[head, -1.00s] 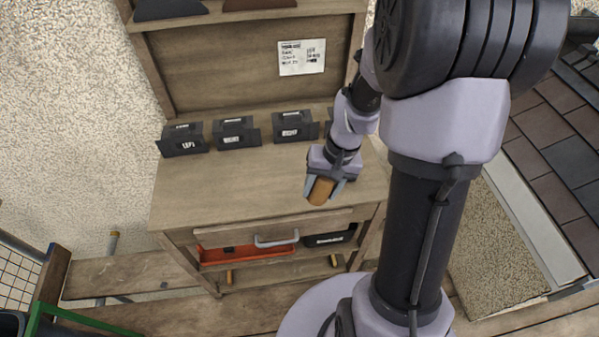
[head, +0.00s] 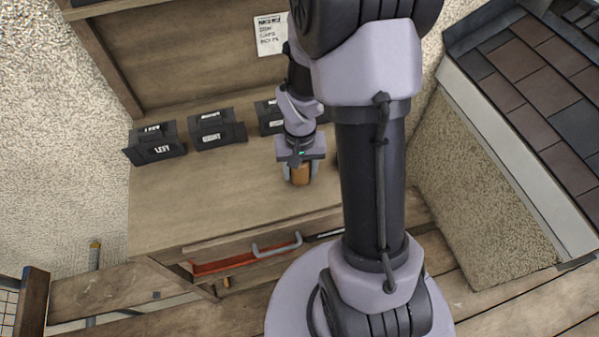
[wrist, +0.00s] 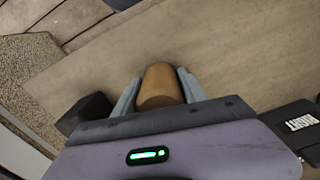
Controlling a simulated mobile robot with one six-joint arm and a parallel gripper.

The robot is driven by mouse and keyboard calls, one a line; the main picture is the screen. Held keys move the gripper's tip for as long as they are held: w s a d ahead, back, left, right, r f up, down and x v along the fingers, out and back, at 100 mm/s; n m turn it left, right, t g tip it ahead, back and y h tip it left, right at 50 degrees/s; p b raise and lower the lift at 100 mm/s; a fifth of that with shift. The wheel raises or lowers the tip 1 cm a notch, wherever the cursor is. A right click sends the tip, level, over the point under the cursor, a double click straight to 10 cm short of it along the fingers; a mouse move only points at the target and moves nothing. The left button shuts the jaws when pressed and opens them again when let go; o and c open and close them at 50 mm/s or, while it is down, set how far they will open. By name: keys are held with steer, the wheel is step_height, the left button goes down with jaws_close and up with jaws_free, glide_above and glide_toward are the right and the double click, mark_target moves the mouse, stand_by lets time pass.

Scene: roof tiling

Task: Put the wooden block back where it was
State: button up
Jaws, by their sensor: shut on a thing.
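My gripper (head: 300,180) is shut on the wooden block (head: 301,174), an orange-brown piece with a rounded face. The block also shows between the two grey fingers in the wrist view (wrist: 160,87). In the head view my gripper is over the right part of the wooden workbench top (head: 200,195). I cannot tell whether the block touches the bench top or hangs just above it.
Several black labelled holders stand along the back of the bench, one at the left (head: 155,145) and another beside it (head: 215,130). A paper note (head: 271,35) is on the back panel. A partly open drawer with a grey handle (head: 277,245) is below. The bench's left and front are clear. Roof tiles (head: 540,80) lie at right.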

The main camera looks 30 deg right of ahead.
steer(key=shift+r, duration=0.15)
steer(key=shift+f, duration=0.2)
steer(key=o, duration=1.4)
steer(key=shift+c, duration=0.2)
